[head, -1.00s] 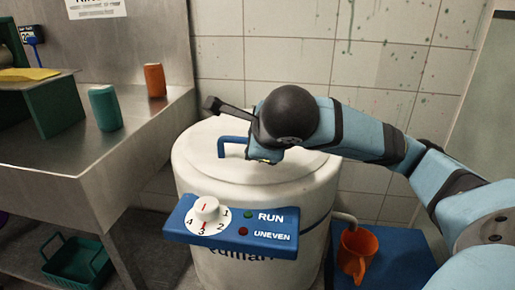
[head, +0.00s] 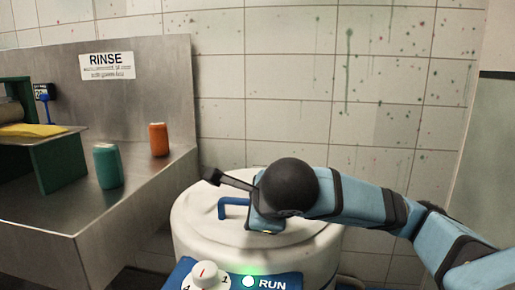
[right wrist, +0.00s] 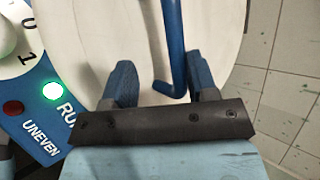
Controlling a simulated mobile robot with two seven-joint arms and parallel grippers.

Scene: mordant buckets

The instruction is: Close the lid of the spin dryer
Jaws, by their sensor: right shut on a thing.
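The white spin dryer (head: 300,262) stands low in the middle of the head view. Its round lid (head: 195,212) lies flat on top, with no gap visible at the rim. A blue bar handle (head: 228,204) rises from the lid. My right gripper (head: 264,228) is down over the lid, shut on the handle. In the right wrist view its blue fingers (right wrist: 160,80) stand either side of the handle's end (right wrist: 172,55). The green lamp (head: 249,282) beside RUN glows; it also shows in the right wrist view (right wrist: 53,91).
A steel sink bench (head: 110,222) stands at left with a teal container (head: 107,167) and an orange container (head: 158,140). A tiled wall (head: 290,105) is close behind the dryer. The blue control panel (head: 285,280) juts out in front.

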